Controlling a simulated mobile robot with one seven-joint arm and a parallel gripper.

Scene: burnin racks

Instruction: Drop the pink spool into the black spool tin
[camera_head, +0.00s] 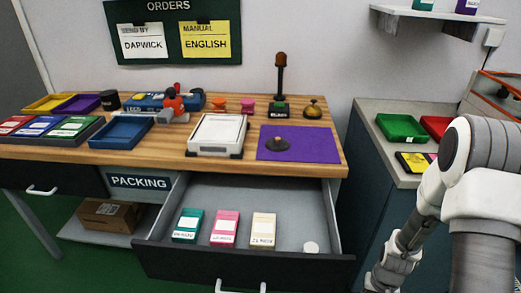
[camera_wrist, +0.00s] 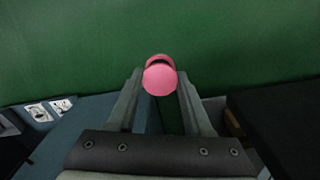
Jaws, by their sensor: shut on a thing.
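A pink spool (camera_wrist: 159,76) is between my fingertips in the wrist view, its round pink end facing the camera. My gripper (camera_wrist: 160,85) is shut on it and holds it above the green floor. In the head view my arm reaches down at the lower right, and the gripper and held spool are out of that picture. A small black round tin (camera_head: 110,100) stands at the back left of the wooden table; its inside cannot be made out. A coral spool-shaped thing (camera_head: 219,103) and a magenta one (camera_head: 248,107) stand at the table's back.
An open drawer (camera_head: 170,258) juts from the table, holding several small boxes and a white round thing. A blue tray (camera_head: 121,132), a white tray (camera_head: 217,135) and a purple mat (camera_head: 300,144) take up the tabletop. A side counter (camera_head: 372,119) stands right.

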